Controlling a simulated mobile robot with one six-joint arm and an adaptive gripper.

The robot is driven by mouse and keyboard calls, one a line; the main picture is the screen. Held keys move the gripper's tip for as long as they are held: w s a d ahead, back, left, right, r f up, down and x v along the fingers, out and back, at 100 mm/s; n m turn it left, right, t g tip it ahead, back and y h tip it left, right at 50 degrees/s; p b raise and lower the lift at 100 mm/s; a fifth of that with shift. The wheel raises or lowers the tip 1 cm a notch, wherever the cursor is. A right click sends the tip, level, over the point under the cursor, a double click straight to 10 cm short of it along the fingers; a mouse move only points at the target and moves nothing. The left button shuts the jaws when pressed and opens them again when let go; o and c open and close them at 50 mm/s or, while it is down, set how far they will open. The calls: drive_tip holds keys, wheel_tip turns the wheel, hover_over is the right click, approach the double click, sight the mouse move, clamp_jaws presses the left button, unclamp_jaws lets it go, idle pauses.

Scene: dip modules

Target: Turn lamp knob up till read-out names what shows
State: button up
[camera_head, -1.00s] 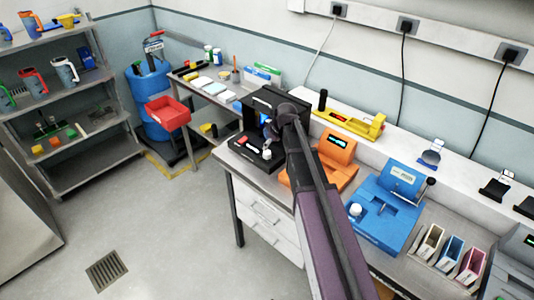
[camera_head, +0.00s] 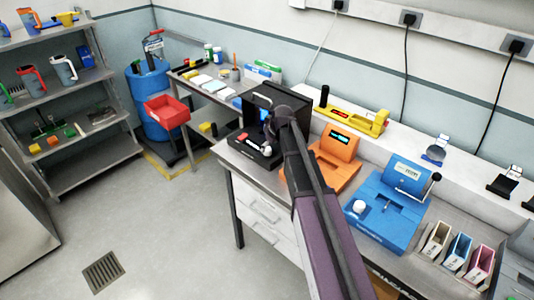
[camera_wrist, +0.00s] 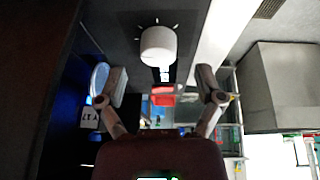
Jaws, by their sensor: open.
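The black lamp box (camera_head: 281,101) stands at the left end of the bench, with a blue glow inside. Its white knob (camera_wrist: 158,44) shows large in the wrist view, with pale tick marks around it on a dark panel. My gripper (camera_wrist: 162,86) is open, with its two fingers apart to either side and the knob above the gap between them in the picture. I cannot tell whether a finger touches it. In the head view my gripper (camera_head: 270,128) is at the front of the box, partly hidden by my arm. I cannot read a read-out on the box.
An orange device (camera_head: 336,143) with a lit display and a blue device (camera_head: 388,213) with a white knob stand to the right. A yellow tool (camera_head: 357,118) lies on the ledge behind. Several coloured holders (camera_head: 458,250) stand at the far right.

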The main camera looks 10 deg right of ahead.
sight(267, 151)
drive_tip(key=shift+b+x, duration=1.05)
drive_tip(key=shift+x, duration=0.4)
drive_tip(key=c, duration=1.1)
